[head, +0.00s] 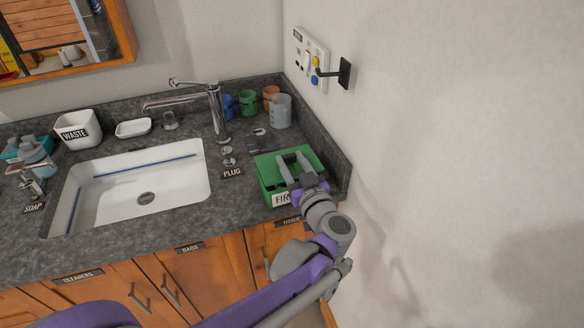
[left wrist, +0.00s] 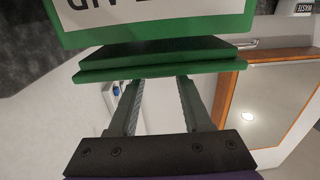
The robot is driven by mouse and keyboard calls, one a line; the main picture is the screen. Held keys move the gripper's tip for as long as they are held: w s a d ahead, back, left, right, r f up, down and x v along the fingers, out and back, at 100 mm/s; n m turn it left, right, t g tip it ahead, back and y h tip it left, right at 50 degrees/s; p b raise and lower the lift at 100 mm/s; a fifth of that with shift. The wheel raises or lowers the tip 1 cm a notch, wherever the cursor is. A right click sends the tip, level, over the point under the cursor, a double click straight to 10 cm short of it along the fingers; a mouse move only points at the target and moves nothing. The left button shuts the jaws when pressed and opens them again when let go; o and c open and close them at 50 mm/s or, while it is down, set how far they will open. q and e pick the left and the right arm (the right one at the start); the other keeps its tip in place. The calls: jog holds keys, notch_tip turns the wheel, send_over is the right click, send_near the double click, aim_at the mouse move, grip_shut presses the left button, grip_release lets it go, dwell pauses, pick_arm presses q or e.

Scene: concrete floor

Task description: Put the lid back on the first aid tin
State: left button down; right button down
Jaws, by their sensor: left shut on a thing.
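The green first aid tin (head: 264,180) stands at the right end of the counter, its white label partly behind my arm. My left gripper (head: 289,168) is over it, fingers pointing at its top. In the left wrist view the tin (left wrist: 70,42) with its white label fills the top. A green slab (left wrist: 165,64), which looks like the lid, lies between the tin and my finger bases. My left gripper (left wrist: 168,85) is shut on this lid. Whether the lid sits fully on the tin I cannot tell. My right gripper is out of view.
A white sink (head: 140,190) with a tall tap (head: 216,108) is left of the tin. Cups, including a clear jug (head: 281,111), stand behind it. The wall with a socket panel (head: 311,60) is close on the right.

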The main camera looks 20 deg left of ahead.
pick_arm(q)
jog(key=shift+f, duration=0.85)
jog(key=shift+f+b, duration=0.3)
jog(key=shift+b, duration=0.05)
jog(key=shift+c, duration=1.7)
grip_release()
jog(key=shift+r, duration=0.1)
